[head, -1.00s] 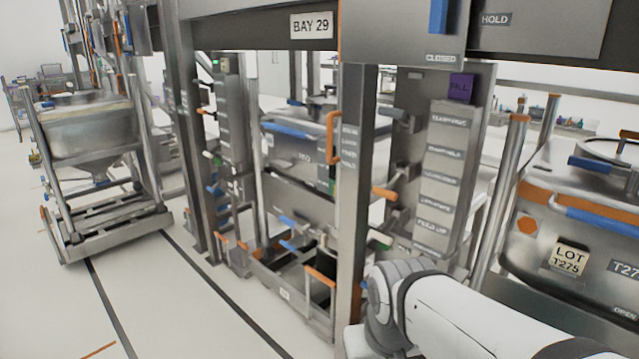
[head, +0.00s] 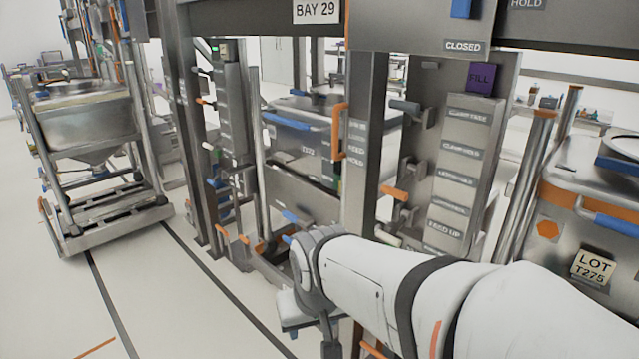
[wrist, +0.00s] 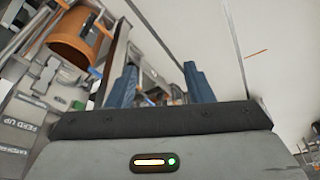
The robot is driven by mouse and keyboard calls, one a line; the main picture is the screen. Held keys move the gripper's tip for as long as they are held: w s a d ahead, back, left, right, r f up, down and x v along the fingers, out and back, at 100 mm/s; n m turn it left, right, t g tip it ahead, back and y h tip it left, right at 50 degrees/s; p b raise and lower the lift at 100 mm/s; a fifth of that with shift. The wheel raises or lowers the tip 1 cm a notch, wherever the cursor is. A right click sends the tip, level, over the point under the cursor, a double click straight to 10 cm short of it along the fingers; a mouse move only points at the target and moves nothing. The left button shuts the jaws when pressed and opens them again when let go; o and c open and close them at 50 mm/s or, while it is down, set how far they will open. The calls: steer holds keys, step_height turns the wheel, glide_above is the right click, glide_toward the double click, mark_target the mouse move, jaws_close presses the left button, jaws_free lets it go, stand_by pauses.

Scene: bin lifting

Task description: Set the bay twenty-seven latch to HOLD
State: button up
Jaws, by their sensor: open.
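No sign for bay twenty-seven is readable in either view; the readable sign says BAY 29 (head: 316,11). I cannot tell which bay that panel belongs to. My gripper (wrist: 160,85) is open and empty in the wrist view, its two blue fingers apart. In the head view my arm reaches from the lower right to the lower middle; the fingertips are not clear there.
A steel post with an orange handle (head: 339,132) stands behind my arm. A column of label plates (head: 455,175) has levers beside it. A bin with a LOT T275 tag (head: 593,267) is at right. A wheeled bin frame (head: 105,228) stands left, beside clear floor.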

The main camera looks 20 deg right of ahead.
steer(key=w+d+r+m+t+h+p, duration=0.15)
steer(key=w+d+m+t, duration=0.3)
steer(key=w+d, duration=0.7)
steer(key=w+d+m+t+h+p, duration=0.2)
steer(key=w+d+m+t, duration=0.45)
steer(key=w, duration=0.85)
steer(key=m+t+h+p, duration=0.2)
steer(key=m+t+h, duration=0.1)
steer(key=m+t, duration=0.25)
glide_toward(398, 188)
steer(key=w, duration=0.3)
steer(key=shift+f+g, duration=0.1)
steer(key=shift+g, duration=0.15)
steer(key=shift+m+h, duration=0.25)
steer(key=shift+m, duration=0.1)
steer(key=x, duration=0.2)
steer(key=p+x, duration=0.1)
steer(key=x, duration=0.2)
steer(key=p+x, duration=0.1)
steer(key=x, duration=0.1)
steer(key=shift+d, duration=0.45)
steer(key=shift+c, duration=0.2)
